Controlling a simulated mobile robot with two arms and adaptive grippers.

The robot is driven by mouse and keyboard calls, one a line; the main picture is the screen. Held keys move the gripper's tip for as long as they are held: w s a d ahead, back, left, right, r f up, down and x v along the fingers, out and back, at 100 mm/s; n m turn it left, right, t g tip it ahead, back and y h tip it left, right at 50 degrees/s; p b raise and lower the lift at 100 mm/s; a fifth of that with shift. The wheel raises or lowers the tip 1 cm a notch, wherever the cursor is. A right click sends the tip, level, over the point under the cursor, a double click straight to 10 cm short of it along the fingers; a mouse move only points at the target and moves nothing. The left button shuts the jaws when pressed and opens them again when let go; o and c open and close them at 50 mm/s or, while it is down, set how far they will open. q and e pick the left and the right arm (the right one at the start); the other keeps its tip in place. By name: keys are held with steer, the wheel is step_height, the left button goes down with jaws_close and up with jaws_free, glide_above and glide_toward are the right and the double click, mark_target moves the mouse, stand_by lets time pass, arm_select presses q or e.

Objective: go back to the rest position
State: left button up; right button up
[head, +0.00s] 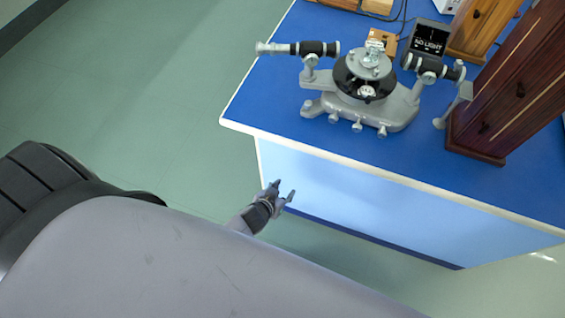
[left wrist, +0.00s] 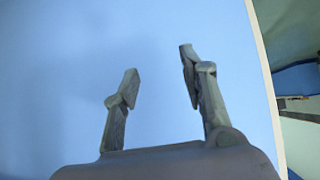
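My left gripper (head: 283,190) is low beside the bench, in front of the bench's pale blue side panel (head: 350,205) and below the level of the bench top. In the left wrist view its two fingers (left wrist: 158,75) stand apart with nothing between them, and the pale blue panel (left wrist: 60,80) fills most of the background. My right gripper is in neither view.
The blue bench top (head: 275,95) has a white edge. On it stand a grey spectrometer (head: 385,115), a black "NO LIGHT" box (head: 430,38) and a tall dark wooden cabinet (head: 515,85). The green floor (head: 150,90) left of the bench is clear.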

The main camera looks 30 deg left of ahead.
arm_select(q)
steer(key=shift+s, duration=0.1)
stand_by(0.4)
steer(key=s+a+f+g, duration=0.1)
steer(key=s+f+g, duration=0.2)
steer(key=s+f, duration=0.3)
steer(key=s+a+f+m+g, duration=0.1)
steer(key=s+f, duration=0.5)
steer(key=s, duration=1)
steer(key=s+a+f+m+g, duration=0.1)
steer(key=s+a+f+g, duration=0.2)
steer(key=s+f, duration=0.3)
steer(key=s+g, duration=0.1)
steer(key=s, duration=0.4)
steer(key=shift+s+f+g+y, duration=0.3)
steer(key=shift+s+f+g, duration=0.05)
steer(key=shift+g, duration=0.05)
